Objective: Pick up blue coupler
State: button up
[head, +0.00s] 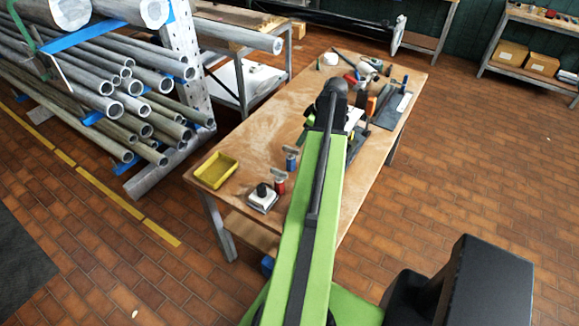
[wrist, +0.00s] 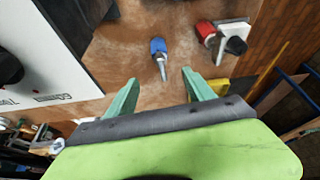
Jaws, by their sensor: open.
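The blue coupler (wrist: 158,46) lies on the wooden bench top in the wrist view, its grey metal stem pointing toward my gripper. In the head view the blue coupler (head: 291,160) is on the bench, left of my arm. My gripper (wrist: 160,76) is open, with two green fingers spread apart and nothing visible between them. The coupler appears beyond the fingertips, roughly in line with the gap and apart from both fingers. In the head view my arm mostly hides the gripper. A similar red coupler (head: 279,183) is close by; it also shows in the wrist view (wrist: 205,31).
A white block with a black knob (head: 263,198) sits beside the red coupler. A yellow tray (head: 215,170) is at the bench's left edge. A white panel with dark lettering (wrist: 60,80) fills the wrist view's left. Tools clutter the far bench (head: 250,133); a pipe rack stands left.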

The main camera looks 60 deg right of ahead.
aim_at(293, 153)
jog(key=b+x, duration=1.3)
jog(key=x, duration=0.3)
jog(key=shift+s, duration=0.1)
jog(key=shift+r, duration=0.2)
grip_shut()
